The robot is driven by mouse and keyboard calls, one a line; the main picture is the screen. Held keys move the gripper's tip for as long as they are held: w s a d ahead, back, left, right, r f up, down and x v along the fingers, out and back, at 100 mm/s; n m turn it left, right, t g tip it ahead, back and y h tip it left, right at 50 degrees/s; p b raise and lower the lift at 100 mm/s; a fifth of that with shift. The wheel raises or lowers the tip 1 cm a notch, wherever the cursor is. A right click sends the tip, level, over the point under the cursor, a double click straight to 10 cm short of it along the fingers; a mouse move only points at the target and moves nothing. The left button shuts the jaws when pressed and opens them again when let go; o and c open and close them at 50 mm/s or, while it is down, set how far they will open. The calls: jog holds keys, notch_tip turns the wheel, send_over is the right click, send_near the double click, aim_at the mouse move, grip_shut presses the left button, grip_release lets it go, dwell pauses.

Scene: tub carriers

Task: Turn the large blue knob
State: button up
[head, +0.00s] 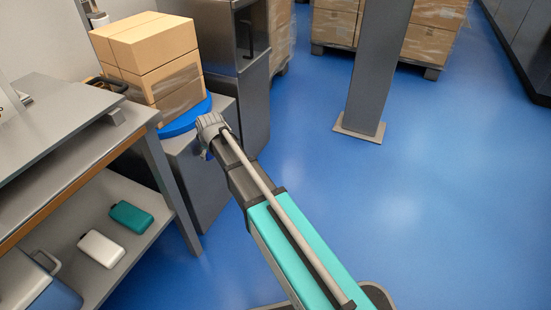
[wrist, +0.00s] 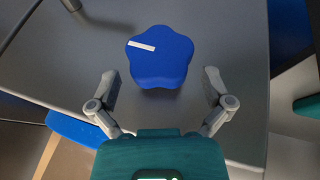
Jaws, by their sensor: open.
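The large blue knob (wrist: 160,62) is a lobed, star-like knob with a white strip on its upper left. In the wrist view it sits on a grey face, in the middle above my gripper (wrist: 161,84). My gripper is open, with one finger left and one right of the knob's lower part, and a gap shows on each side. Neither finger visibly touches it; how far the tips are from the face I cannot tell. In the head view my gripper (head: 207,148) is by the grey cabinet under the boxes, and the knob is hidden there.
Stacked cardboard boxes (head: 160,60) stand on a blue round plate (head: 186,120) on a grey cabinet (head: 202,180). A grey bench (head: 60,135) with a lower shelf (head: 150,228) is at the left. A grey post (head: 372,75) stands farther right. Blue floor (head: 430,200) is clear at right.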

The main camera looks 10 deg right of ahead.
jog(key=p+v, duration=1)
jog(key=v, duration=0.2)
jog(key=s+d+f+m+g+h, duration=0.1)
jog(key=s+d+m+g, duration=0.3)
jog(key=s+d+m, duration=0.5)
jog(key=shift+s+d+f+h, duration=0.3)
jog(key=shift+s+d+f, duration=0.35)
jog(key=shift+s+d, duration=3.1)
jog(key=shift+w+d, duration=0.7)
jog(key=shift+w, duration=0.1)
jog(key=n+y, duration=0.4)
jog(key=n, duration=0.4)
send_near(208, 153)
jog(key=shift+w+d+r+t+b, duration=0.4)
jog(key=shift+w+d+r, duration=0.15)
jog(key=shift+w, duration=0.15)
jog(key=shift+a+f, duration=0.1)
jog(key=shift+f, duration=0.05)
jog(key=b+x, duration=1.2)
jog(key=x, duration=0.1)
jog(key=shift+w+a+f+b, duration=0.1)
jog(key=shift+f+b, duration=0.15)
jog(key=shift+b, duration=0.05)
